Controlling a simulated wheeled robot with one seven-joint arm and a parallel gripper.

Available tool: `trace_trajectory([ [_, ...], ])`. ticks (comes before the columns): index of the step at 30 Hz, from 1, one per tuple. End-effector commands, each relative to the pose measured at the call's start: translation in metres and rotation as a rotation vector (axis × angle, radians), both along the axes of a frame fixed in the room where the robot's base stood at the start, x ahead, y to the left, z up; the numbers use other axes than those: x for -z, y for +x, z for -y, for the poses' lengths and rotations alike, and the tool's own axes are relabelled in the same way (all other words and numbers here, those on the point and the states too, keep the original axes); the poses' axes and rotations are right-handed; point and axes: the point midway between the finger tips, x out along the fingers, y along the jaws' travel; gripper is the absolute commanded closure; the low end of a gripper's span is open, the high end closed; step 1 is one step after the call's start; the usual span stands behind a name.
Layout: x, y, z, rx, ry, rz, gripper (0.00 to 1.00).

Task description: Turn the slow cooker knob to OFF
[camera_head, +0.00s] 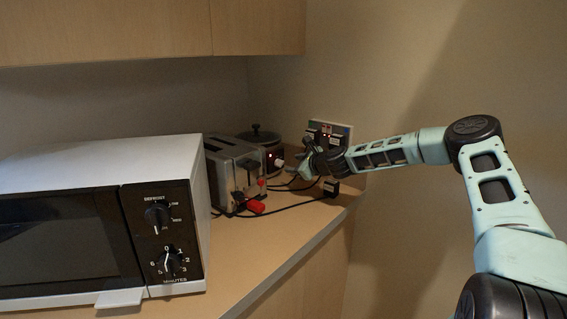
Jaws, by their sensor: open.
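The slow cooker (272,155) is a small dark pot with a dark lid, at the back of the counter in the corner. The toaster hides its left part. A small pale spot low on its front right, at the cooker knob (279,163), looks like the knob; its setting is too small to read. My gripper (304,171) is just right of the cooker's front, at the end of my pale green arm reaching in from the right. It is open and small in view. I cannot tell whether it touches the knob.
A metal toaster (234,177) stands left of the cooker, with a red item (256,207) at its front. A white microwave (95,170) fills the left. Black cords and a black plug (331,187) lie near the counter's right edge. An outlet panel (344,131) is behind my gripper.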

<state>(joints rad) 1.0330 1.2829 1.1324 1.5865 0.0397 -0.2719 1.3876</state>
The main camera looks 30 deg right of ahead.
Motion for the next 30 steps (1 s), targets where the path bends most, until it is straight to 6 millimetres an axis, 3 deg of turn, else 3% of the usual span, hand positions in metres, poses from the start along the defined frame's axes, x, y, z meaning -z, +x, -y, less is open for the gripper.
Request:
trace_trajectory([
  [6,0.013,0.039,-0.007,-0.001,-0.001,0.0,0.5],
  [12,0.021,0.06,-0.009,0.0,0.0,0.0,0.5],
  [26,0.025,0.068,-0.01,-0.001,-0.002,0.0,0.5],
  [30,0.024,0.068,-0.01,-0.001,-0.002,0.0,0.89],
])
